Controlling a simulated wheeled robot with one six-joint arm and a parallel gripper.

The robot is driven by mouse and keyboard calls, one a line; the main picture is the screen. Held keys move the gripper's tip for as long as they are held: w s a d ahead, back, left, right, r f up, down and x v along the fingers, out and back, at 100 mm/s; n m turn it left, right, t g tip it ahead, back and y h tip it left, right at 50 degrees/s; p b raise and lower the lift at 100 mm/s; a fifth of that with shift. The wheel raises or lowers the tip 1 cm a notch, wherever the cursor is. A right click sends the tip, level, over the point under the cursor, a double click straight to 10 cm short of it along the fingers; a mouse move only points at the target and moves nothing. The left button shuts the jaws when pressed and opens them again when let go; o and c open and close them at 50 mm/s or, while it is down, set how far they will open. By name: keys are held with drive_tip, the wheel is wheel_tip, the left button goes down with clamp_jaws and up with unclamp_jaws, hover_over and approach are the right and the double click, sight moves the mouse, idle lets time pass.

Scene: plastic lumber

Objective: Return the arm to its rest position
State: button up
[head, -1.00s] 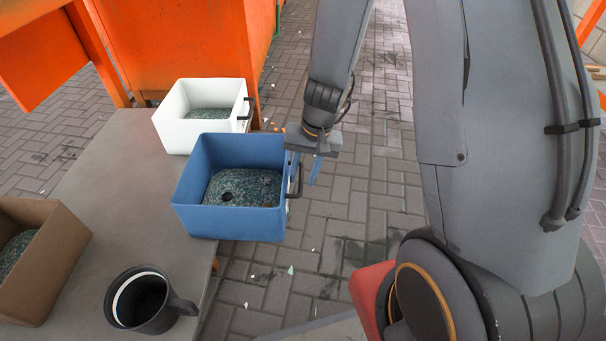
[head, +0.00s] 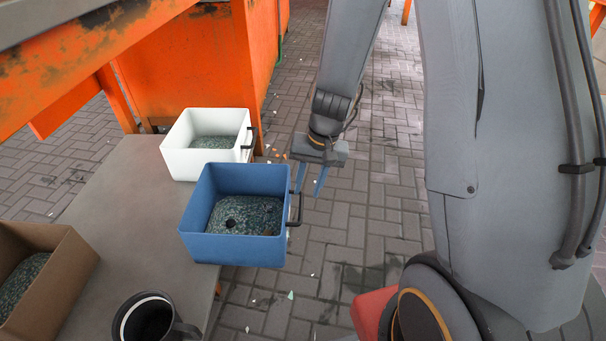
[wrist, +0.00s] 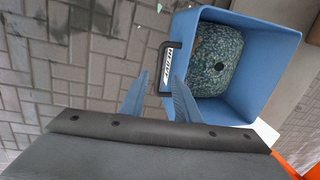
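My gripper (head: 309,184) hangs fingers-down just right of the blue bin (head: 190,235), over the paved floor. Its two blue fingers are apart, with nothing held between them. In the wrist view, the fingertips (wrist: 163,58) point toward the black handle (wrist: 165,62) on the blue bin's (wrist: 262,30) side. The handle appears close to and partly between the fingers there; whether they touch it I cannot tell. My arm comes down from the top of the head view, bent at the wrist.
The blue bin, holding speckled green material, stands at the edge of a grey table (head: 125,215). A white bin (head: 182,163), a brown bin (head: 65,275) and a dark mug (head: 150,318) share the table. Orange structures (head: 195,70) stand behind.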

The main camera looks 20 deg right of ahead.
drive_tip(key=s+a+r+n+p, duration=0.1)
drive_tip(key=s+a+r+n, duration=0.2)
drive_tip(key=s+a+r, duration=0.3)
drive_tip(key=s+a+r+n, duration=0.2)
drive_tip(key=s+a+r, duration=0.1)
drive_tip(key=a+r, duration=0.5)
drive_tip(key=s+a+r+n, duration=0.2)
drive_tip(key=s+r+n, duration=0.15)
drive_tip(key=s, duration=0.45)
drive_tip(key=s+a+r+n, duration=0.2)
drive_tip(key=s+r, duration=0.3)
drive_tip(key=s, duration=0.2)
drive_tip(key=d+r+m+p, duration=0.2)
drive_tip(key=d+r+p, duration=0.5)
drive_tip(key=p, duration=0.6)
drive_tip(key=d+r+m+h+p, duration=0.1)
drive_tip(key=d+r+m+p, duration=0.1)
drive_tip(key=d+r+p, duration=0.5)
drive_tip(key=d+r+m+h+p, duration=0.1)
drive_tip(key=d+r+m+p, duration=0.2)
drive_tip(key=d+r+p, duration=0.4)
wheel_tip(320, 180, up, 8)
drive_tip(key=p, duration=1.2)
drive_tip(key=shift+s+r+g, duration=0.15)
drive_tip(key=shift+s+g, duration=0.15)
drive_tip(key=shift+s, duration=0.1)
drive_tip(key=shift+a, duration=0.1)
